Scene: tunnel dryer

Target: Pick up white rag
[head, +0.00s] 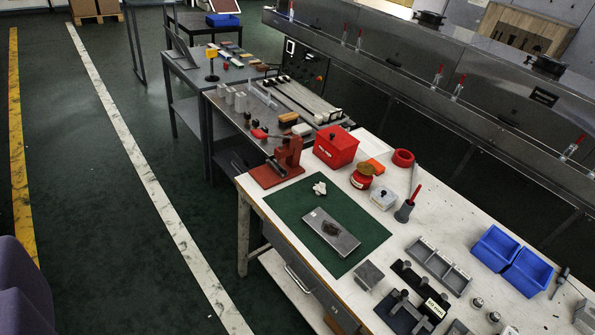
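A small crumpled white rag (319,188) lies on the green mat (290,208), near the mat's far edge. The mat lies on the white workbench (463,202). A grey metal plate (331,232) with a dark patch on it lies on the mat, nearer to me than the rag and apart from it. My gripper is not in view.
A red press (288,155) stands just left of the mat. A red box (336,147) and a round red container (362,176) stand behind and right of the rag. Blue bins (526,271) stand at the right. Open floor (120,240) lies left of the bench.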

